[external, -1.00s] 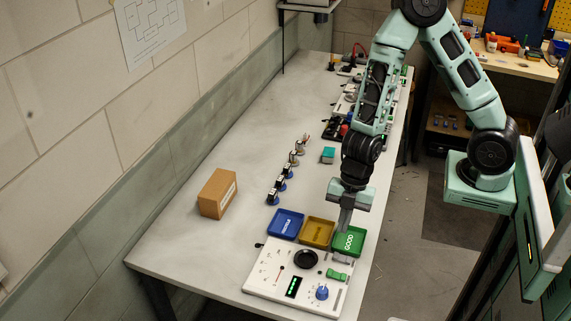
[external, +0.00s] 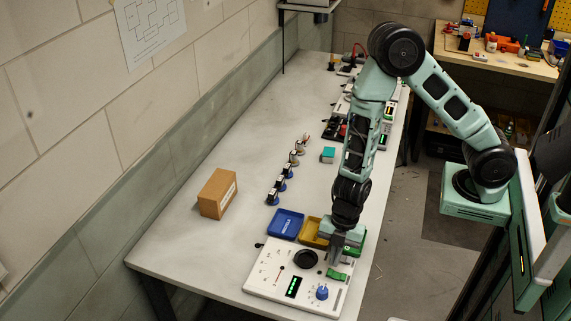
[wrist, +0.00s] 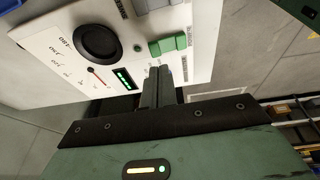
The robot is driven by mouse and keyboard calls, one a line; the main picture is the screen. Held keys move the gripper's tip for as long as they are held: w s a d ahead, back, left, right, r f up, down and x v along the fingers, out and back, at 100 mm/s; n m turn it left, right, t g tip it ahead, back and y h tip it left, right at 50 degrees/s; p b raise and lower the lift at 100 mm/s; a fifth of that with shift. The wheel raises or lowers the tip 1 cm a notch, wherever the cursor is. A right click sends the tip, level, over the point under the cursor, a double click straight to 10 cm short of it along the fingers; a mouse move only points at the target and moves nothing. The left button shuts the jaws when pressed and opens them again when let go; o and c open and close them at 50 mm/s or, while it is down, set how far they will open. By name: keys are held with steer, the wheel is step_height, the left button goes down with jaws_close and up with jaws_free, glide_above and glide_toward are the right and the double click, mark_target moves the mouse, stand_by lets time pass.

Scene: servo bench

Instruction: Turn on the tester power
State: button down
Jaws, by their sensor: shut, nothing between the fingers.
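The tester is a white panel (external: 262,285) at the near end of the bench. It has a black round dish (external: 306,259), a dial with a red needle (external: 280,268), a lit green bar display (external: 293,287), a blue knob (external: 322,292) and a green rocker-like switch (external: 337,276). My gripper (external: 334,262) is shut and empty, pointing down just behind the green switch. In the wrist view, the closed fingertips (wrist: 163,72) appear beside the green switch (wrist: 168,44); I cannot tell whether they touch it. The blue knob is hidden there.
Blue (external: 285,224) and yellow (external: 312,232) trays stand behind the tester. A green tray (external: 357,243) is partly hidden by my gripper. A cardboard box (external: 217,194) and a row of small servos (external: 283,179) lie farther back. The bench left of the tester is clear.

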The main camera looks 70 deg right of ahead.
mark_target(330, 272)
steer(key=shift+w+f, duration=0.15)
steer(key=shift+f, duration=0.65)
steer(key=shift+w+f, duration=0.1)
steer(key=shift+f, duration=0.65)
steer(key=shift+w+f, duration=0.1)
steer(key=shift+f, duration=0.3)
steer(key=shift+b, duration=0.3)
steer(key=shift+s+r, duration=0.3)
steer(key=shift+s, duration=0.4)
steer(key=shift+r, duration=0.15)
steer(key=r+p, duration=0.3)
steer(key=r, duration=0.1)
steer(key=shift+w+p, duration=0.25)
steer(key=shift+p, duration=0.1)
step_height(330, 272, up, 9)
steer(key=w+d+p, duration=0.2)
steer(key=d+p, duration=0.1)
